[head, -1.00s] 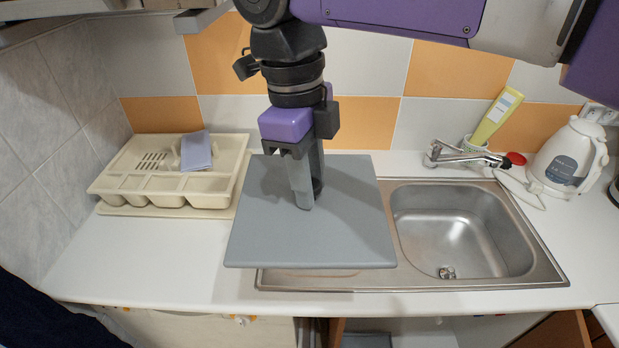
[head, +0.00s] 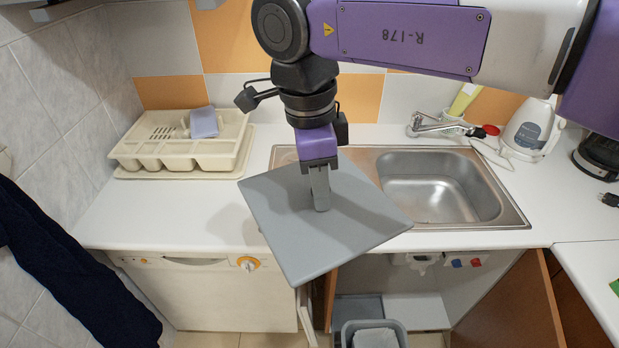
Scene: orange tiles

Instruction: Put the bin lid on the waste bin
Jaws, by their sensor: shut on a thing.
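The bin lid (head: 290,240) is a flat grey square plate. My gripper (head: 321,208) points down at its middle and is shut on it; the grip point itself is hard to see. The lid hangs in the air in front of the counter edge, turned at an angle to the counter. The waste bin (head: 347,328) is a grey open container at the bottom of the head view, in the open cupboard under the sink. Something light grey shows inside it. Its lower part is cut off by the frame.
The steel sink (head: 440,190) and tap (head: 437,127) are at right. A cream dish rack (head: 222,155) stands at the back left. Open cupboard doors (head: 520,305) flank the bin. A white kettle (head: 530,127) stands at the far right. The left counter (head: 160,215) is clear.

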